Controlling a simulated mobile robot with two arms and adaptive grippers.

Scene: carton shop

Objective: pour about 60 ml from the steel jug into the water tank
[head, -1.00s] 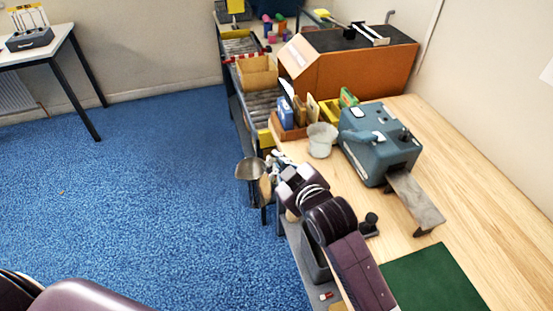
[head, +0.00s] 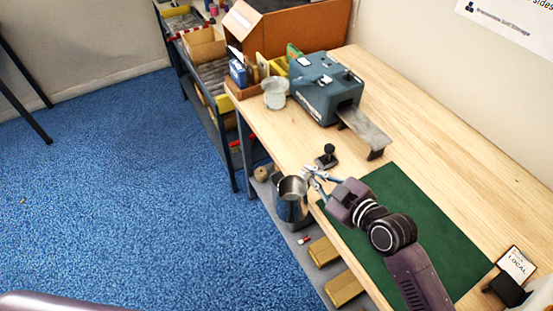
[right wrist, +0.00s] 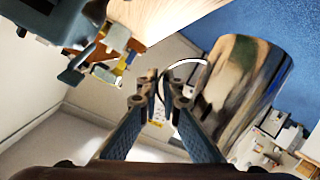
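The steel jug (head: 292,190) hangs just off the bench's front edge, roughly upright, its open mouth up. My right gripper (head: 314,177) is at its right side, shut on its handle. In the right wrist view the jug's shiny wall (right wrist: 243,85) is right of my right gripper (right wrist: 158,95), and the handle loop passes between the fingertips. The liquid inside cannot be made out. A translucent whitish tub (head: 275,94), perhaps the water tank, stands on the bench by a blue-grey machine (head: 322,88), well away from the jug. My left gripper is out of view.
A black-knobbed stamp (head: 326,156) stands on the bench near the jug. A green mat (head: 425,225) and a sign holder (head: 512,272) lie to the right. A box of packets (head: 245,85) is left of the tub. A lower shelf with yellowish blocks (head: 340,287) is below.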

